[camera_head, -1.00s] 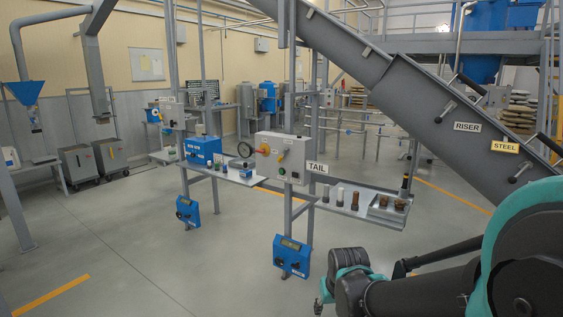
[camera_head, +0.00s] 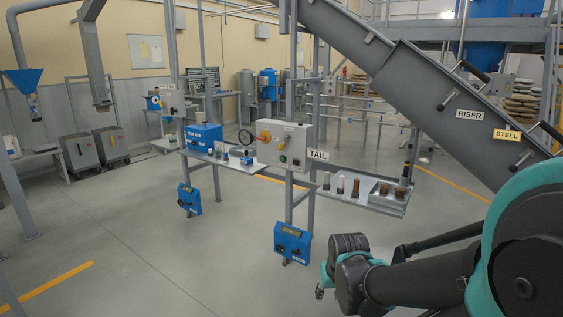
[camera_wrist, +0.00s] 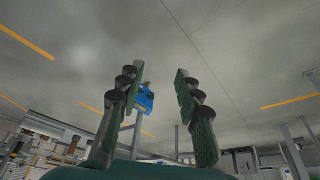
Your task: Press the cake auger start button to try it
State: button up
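A smaller grey box (camera_head: 171,101) with controls stands farther left. I cannot read which one is the cake auger's. My gripper (camera_wrist: 160,72) is open and empty in the wrist view, its two fingers well apart. In the head view my arm's end is low, in front of the control box and apart from it; its fingers are hard to make out.
A shelf (camera_head: 357,194) with samples and a tray juts out right of the box. Blue units (camera_head: 292,243) and (camera_head: 189,199) hang low on the posts. The sloping grey riser (camera_head: 420,95) crosses the upper right. The floor at front left is clear.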

grip_shut()
dwell(1.2)
